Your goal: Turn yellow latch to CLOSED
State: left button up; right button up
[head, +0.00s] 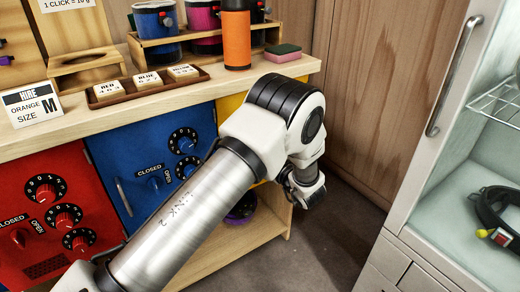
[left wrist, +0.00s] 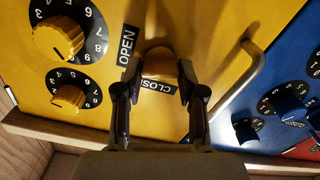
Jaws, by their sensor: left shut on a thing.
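The yellow latch (left wrist: 160,62) is a knob on the yellow door (left wrist: 205,25) in the left wrist view, seen upside down. My left gripper (left wrist: 158,76) is shut on it, one finger on each side. An OPEN label (left wrist: 127,46) lies beside the latch, and a partly covered CLOSED label (left wrist: 155,88) lies along it. The fingers hide part of the latch, so its exact pointing is unclear. In the head view my arm covers the latch and most of the yellow door (head: 230,104). My right gripper is not in view.
In the wrist view, yellow dials (left wrist: 60,38) and a bar handle (left wrist: 243,82) flank the latch. The blue door (head: 125,140) and red door (head: 45,170) adjoin. An orange bottle (head: 237,40) stands on the counter above. A glass-fronted cabinet (head: 415,180) stands right.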

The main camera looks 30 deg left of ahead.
pick_arm(q)
jog(key=shift+s+f+n+b, duration=0.15)
jog(key=shift+n+b, duration=1.2)
jog(key=shift+n, duration=2.2)
jog(key=shift+f+n+b, duration=0.1)
jog(key=shift+n+b, duration=1.25)
jog(key=shift+n, duration=2.2)
jog(key=o, duration=1.1)
jog(key=shift+o, duration=0.2)
